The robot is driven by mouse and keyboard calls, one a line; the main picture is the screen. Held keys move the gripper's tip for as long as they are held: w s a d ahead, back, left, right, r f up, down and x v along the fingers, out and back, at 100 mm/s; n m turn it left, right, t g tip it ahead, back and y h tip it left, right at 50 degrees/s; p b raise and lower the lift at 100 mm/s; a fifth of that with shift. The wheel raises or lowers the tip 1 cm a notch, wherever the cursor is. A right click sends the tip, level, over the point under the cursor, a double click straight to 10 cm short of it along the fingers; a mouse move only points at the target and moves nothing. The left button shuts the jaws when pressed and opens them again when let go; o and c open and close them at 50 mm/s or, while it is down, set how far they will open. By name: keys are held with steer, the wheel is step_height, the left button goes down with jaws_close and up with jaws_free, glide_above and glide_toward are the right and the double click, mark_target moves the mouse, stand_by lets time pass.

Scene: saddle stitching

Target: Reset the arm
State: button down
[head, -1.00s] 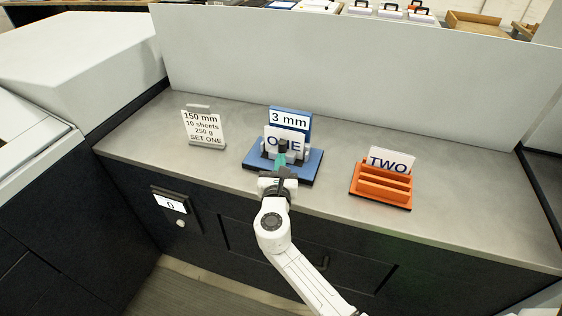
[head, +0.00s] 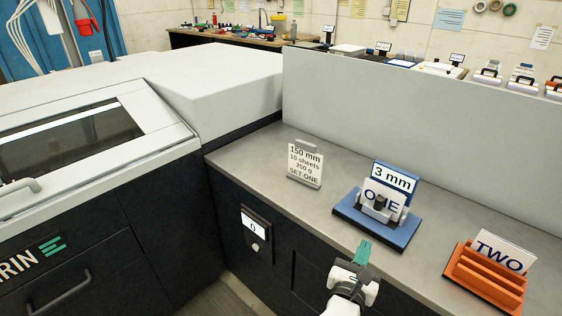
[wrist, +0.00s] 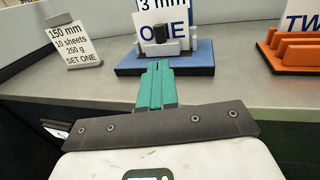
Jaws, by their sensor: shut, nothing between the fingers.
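My gripper (head: 364,247) is shut and empty, its green fingers together. In the head view it hangs at the counter's front edge, below and in front of the blue stand. In the wrist view the closed fingers (wrist: 157,84) point toward the blue stand, apart from it. The blue stand (head: 372,228) carries a "3 mm" sign (head: 395,178) and a white "ONE" card (head: 392,194); a dark cylindrical knob (wrist: 160,34) stands in front of the card.
An orange holder (head: 487,278) with a "TWO" card (head: 501,250) stands at the right. A "150 mm" sign (head: 305,162) stands at the left on the grey counter (head: 330,198). A tall grey panel (head: 430,125) runs behind. A display reading 0 (head: 252,226) is on the dark front.

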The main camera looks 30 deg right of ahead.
steer(key=s+d+f+m+g+y, duration=0.2)
steer(key=s+f+m+g+y, duration=0.45)
steer(key=s+f+m, duration=0.8)
steer(key=s+a+m+g+y, duration=0.2)
steer(key=s+a+m+y, duration=0.4)
steer(key=a+m, duration=0.5)
steer(key=shift+s+a+y, duration=0.25)
steer(key=shift+s+y, duration=0.15)
steer(key=shift+y, duration=0.75)
steer(key=shift+a+r+g, duration=0.1)
steer(key=shift+g, duration=0.15)
